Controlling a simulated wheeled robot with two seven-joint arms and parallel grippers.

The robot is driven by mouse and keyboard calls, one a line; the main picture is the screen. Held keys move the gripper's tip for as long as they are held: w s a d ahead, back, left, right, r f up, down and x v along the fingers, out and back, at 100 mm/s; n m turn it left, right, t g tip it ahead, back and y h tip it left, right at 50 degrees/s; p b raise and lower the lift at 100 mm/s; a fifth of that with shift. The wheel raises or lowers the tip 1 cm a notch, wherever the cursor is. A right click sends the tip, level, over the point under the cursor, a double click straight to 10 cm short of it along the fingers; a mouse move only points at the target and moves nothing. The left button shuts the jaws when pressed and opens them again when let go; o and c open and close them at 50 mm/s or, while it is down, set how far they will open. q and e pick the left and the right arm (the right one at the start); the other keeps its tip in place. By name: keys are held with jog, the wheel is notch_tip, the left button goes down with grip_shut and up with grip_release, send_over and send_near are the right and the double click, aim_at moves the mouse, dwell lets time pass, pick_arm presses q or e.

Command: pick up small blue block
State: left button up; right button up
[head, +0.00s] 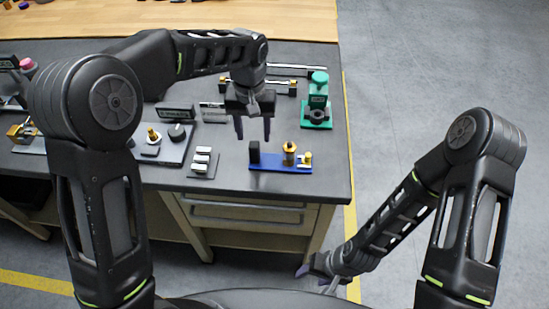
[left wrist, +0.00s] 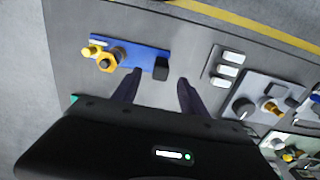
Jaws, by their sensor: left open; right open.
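The small blue block (head: 283,166) is a flat blue plate near the table's front right corner. It carries a black upright piece (head: 254,152) at its left end and brass fittings (head: 290,154) toward its right. In the left wrist view the blue block (left wrist: 135,57) lies just beyond the fingertips, its black piece (left wrist: 161,69) between their lines. My left gripper (head: 253,136) is open and empty, pointing down above the table near the block's black end. My right gripper (head: 314,272) hangs low beside the table, away from the block; its fingertips are small in view.
A green fixture (head: 317,104) stands behind the blue block. A plate with white switches (head: 203,163) and a panel with a knob (head: 177,132) lie to its left. Metal rods (head: 290,86) are at the back. Bare table surrounds the block; the table edge (head: 345,150) is close on the right.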

aim_at(255, 153)
pick_arm(q)
jog(key=shift+f, duration=2.15)
jog(key=shift+f, duration=0.1)
notch_tip(255, 153, down, 5)
jog(key=shift+w+a, duration=0.1)
jog(key=shift+w, duration=0.05)
jog(key=shift+c, duration=0.5)
grip_shut()
